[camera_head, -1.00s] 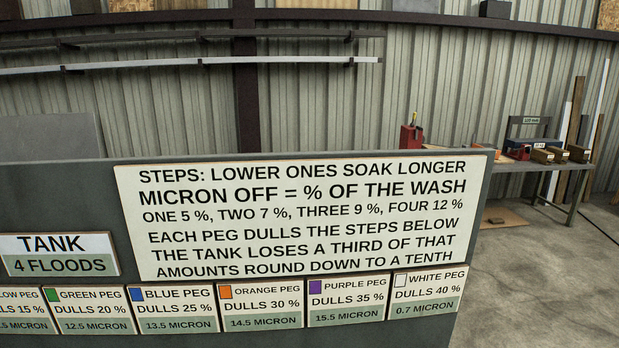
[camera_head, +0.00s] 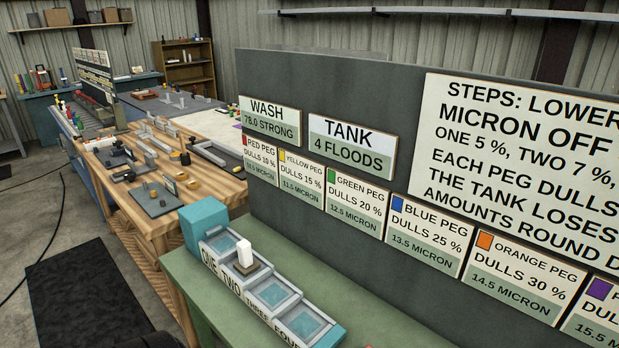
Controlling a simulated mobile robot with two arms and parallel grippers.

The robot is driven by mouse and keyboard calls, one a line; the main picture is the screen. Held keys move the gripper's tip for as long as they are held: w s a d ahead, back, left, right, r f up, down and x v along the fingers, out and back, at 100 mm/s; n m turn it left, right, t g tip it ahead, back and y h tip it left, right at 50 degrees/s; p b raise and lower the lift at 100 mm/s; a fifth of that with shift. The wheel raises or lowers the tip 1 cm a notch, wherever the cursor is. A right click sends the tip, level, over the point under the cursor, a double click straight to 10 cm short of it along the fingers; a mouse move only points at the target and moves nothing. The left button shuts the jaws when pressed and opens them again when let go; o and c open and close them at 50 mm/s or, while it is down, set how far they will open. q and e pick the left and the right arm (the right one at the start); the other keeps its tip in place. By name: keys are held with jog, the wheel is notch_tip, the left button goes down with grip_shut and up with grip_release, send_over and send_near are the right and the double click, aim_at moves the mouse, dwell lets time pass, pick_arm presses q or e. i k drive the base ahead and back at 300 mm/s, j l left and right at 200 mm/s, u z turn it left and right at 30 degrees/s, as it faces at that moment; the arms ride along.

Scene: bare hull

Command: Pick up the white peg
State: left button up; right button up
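A white peg (camera_head: 244,253) stands upright on a stepped teal and grey tank (camera_head: 203,222) at the lower centre of the head view. It appears to be in the second compartment from the top, on a dark base. The tank's front edge is lettered ONE, TWO, THREE, FOUR from the upper left down to the lower right. The other compartments look empty of pegs and show pale blue surfaces.
The tank stands on a green table (camera_head: 370,318). A tall grey board (camera_head: 400,75) with signs rises behind it. A wooden workbench (camera_head: 190,192) with several fixtures stands to the left. A black mat (camera_head: 85,290) lies on the floor at lower left.

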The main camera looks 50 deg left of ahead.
aim_at(246, 264)
jog(key=u, duration=2)
